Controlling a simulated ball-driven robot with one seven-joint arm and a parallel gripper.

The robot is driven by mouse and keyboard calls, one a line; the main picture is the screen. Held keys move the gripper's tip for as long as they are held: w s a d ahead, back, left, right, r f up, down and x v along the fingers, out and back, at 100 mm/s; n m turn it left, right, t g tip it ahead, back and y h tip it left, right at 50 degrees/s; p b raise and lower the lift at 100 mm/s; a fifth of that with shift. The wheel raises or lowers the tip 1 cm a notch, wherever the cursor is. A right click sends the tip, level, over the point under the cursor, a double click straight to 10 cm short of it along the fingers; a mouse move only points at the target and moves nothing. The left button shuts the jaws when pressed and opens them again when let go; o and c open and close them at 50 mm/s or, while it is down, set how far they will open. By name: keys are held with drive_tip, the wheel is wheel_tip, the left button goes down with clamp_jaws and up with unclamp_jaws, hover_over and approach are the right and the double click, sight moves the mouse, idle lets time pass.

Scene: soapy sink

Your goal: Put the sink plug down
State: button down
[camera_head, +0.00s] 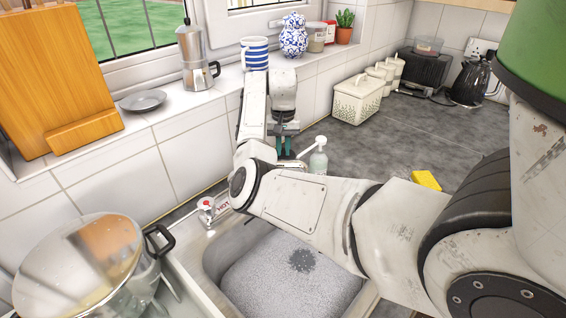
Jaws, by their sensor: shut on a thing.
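My gripper (285,137) is behind the sink, above the back of the worktop near the tiled wall. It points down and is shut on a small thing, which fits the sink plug. The thing is too small and hidden by my forearm to make out its shape. The sink (213,262) is at the bottom middle, full of white foam (270,280) with a dark round patch (302,260) in it. My arm crosses over the sink's right and back parts and hides them.
A soap bottle (318,160) stands right beside my gripper. A tap (207,208) is at the sink's back left, a shiny pot (85,265) at the left. A yellow sponge (426,180) and cream bread bin (358,100) are on the grey worktop (420,135), which has free room between them.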

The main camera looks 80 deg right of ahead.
sight(283, 155)
drive_tip(key=shift+f+p, duration=0.3)
drive_tip(key=shift+f, duration=2.3)
drive_tip(key=shift+f, duration=0.15)
drive_tip(key=c, duration=1.1)
unclamp_jaws()
wheel_tip(283, 155, up, 12)
drive_tip(key=shift+r+b, duration=0.15)
drive_tip(key=shift+b, duration=0.7)
